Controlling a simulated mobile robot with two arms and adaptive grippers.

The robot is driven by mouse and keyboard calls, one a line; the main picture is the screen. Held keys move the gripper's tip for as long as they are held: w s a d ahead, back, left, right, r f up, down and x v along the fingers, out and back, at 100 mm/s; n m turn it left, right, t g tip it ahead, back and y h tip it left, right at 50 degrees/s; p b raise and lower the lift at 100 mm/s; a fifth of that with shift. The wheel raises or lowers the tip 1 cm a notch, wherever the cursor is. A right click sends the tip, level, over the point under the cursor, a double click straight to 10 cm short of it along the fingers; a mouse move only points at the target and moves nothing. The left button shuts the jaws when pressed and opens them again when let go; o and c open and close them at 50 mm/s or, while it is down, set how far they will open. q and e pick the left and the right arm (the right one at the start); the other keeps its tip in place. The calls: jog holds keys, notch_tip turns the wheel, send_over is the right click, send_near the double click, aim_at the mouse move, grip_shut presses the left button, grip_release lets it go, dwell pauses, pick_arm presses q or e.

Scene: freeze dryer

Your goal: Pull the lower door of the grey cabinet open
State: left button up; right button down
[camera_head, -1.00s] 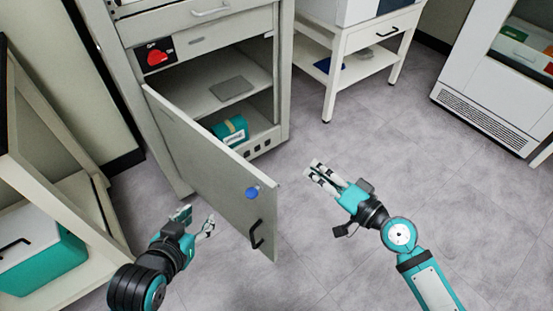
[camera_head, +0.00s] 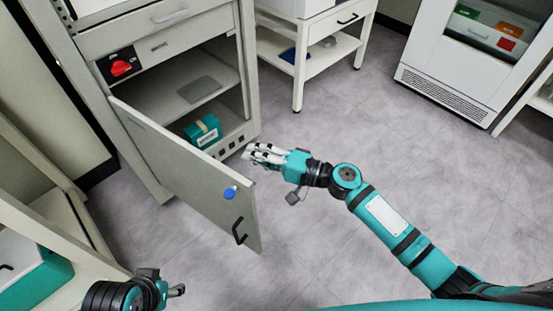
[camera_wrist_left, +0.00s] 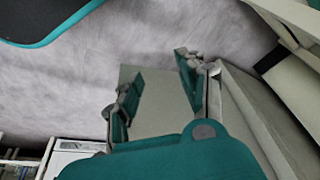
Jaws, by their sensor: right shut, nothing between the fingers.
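The grey cabinet's lower door (camera_head: 185,170) stands part open, hinged at the left, its free edge out over the floor. It bears a black handle (camera_head: 239,232) and a blue knob (camera_head: 230,192). My right gripper (camera_head: 250,153) is shut and empty near the door's upper free corner, on its inner side; I see no clear contact. My left gripper (camera_head: 178,290) is low in the head view, away from the handle. In the left wrist view its fingers (camera_wrist_left: 157,85) are spread, with a grey panel showing beyond them.
Inside the cabinet (camera_head: 250,75) are a shelf with a grey plate (camera_head: 199,89) and a teal box (camera_head: 203,131) below. A red switch (camera_head: 121,67) sits above the opening. A rack with a teal-and-white box (camera_head: 35,275) stands at left.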

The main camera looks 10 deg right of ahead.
aim_at(229, 188)
pick_arm(q)
jog(key=shift+r+p, duration=0.3)
jog(key=shift+r, duration=0.1)
pick_arm(e)
jog(key=shift+s+a, duration=1.2)
jog(key=shift+s, duration=0.3)
